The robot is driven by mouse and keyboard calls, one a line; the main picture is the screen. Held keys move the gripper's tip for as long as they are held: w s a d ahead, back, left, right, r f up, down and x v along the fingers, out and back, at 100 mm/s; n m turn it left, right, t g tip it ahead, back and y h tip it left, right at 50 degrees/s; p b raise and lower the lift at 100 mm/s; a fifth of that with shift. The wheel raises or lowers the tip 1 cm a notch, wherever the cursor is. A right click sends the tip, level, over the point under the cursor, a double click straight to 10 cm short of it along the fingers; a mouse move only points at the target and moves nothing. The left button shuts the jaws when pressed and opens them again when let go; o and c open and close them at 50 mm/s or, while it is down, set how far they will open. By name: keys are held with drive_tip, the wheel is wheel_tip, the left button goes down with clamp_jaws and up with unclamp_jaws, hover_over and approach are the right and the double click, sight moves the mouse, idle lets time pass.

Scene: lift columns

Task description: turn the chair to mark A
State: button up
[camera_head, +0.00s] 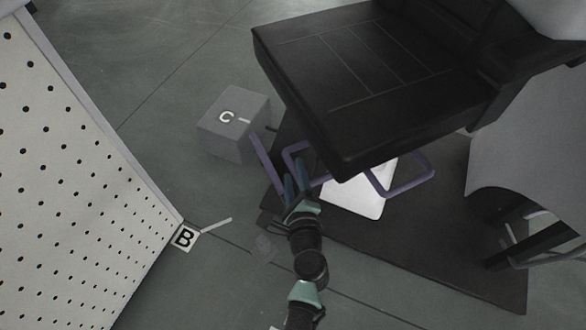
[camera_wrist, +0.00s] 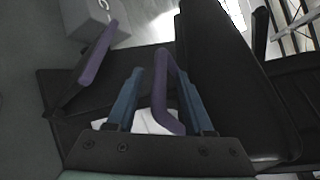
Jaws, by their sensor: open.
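The chair (camera_head: 375,75) has a black padded seat on a white pedestal (camera_head: 357,197), with purple bars below the seat. One purple loop (camera_head: 405,185) juts out under the seat's near edge. My gripper (camera_head: 296,180) is beside the seat's near left corner, at the purple bars. In the wrist view my gripper (camera_wrist: 160,72) is open, with a bent purple bar (camera_wrist: 167,85) between its blue fingers. I cannot tell if they touch. Another purple bar (camera_wrist: 98,52) stands apart to the left. Mark C (camera_head: 226,117) is on a grey box; mark B (camera_head: 185,238) is on a small card. Mark A is not seen.
A white perforated panel (camera_head: 60,190) fills the left side. A dark base plate (camera_head: 450,255) lies under the chair. A pale curved shape (camera_head: 530,140) with dark legs is at the right. Grey floor (camera_head: 150,130) is clear between panel and box.

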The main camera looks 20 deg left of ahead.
drive_tip(key=shift+x, duration=1.4)
clamp_jaws()
idle(0.5)
